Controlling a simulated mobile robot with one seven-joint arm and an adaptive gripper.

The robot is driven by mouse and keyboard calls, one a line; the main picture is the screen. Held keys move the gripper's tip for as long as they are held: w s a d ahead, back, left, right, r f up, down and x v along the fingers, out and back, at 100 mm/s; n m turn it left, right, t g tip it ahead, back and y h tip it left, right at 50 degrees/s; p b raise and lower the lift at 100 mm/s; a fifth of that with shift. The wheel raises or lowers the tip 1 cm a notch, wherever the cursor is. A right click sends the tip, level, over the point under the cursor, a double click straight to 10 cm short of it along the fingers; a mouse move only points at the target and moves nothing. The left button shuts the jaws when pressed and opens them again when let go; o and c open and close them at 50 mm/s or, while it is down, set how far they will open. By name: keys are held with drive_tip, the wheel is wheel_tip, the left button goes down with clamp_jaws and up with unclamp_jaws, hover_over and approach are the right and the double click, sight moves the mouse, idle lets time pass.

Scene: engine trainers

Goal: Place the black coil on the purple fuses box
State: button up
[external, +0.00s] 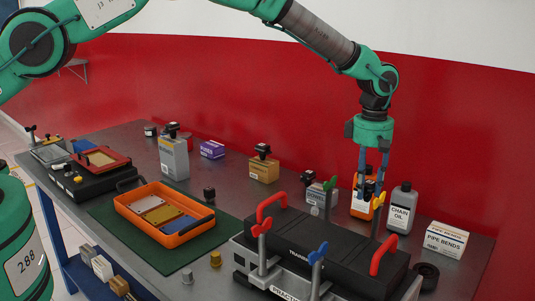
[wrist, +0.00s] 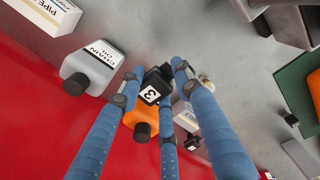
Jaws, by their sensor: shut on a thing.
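My gripper (external: 370,186) has blue fingers and hangs above the back right of the table. It is shut on a black coil (external: 369,190), a dark block with a white label reading 3 in the wrist view (wrist: 151,92). In the wrist view the gripper (wrist: 160,78) has its fingers around the coil. An orange container (external: 361,209) stands behind and below the coil; I cannot tell whether they touch. The purple fuses box (external: 212,149) lies at the back of the table, well left of my gripper, with its top bare.
A grey container (external: 174,160) and a tan box (external: 264,170) flank the purple box, each with a dark part on top. A chain oil bottle (external: 401,212) and a pipe bends box (external: 446,240) stand right. An orange tray (external: 187,238) and black engine trainer (external: 320,250) fill the front.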

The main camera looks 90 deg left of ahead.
sight(367, 184)
drive_tip(key=shift+r, duration=0.2)
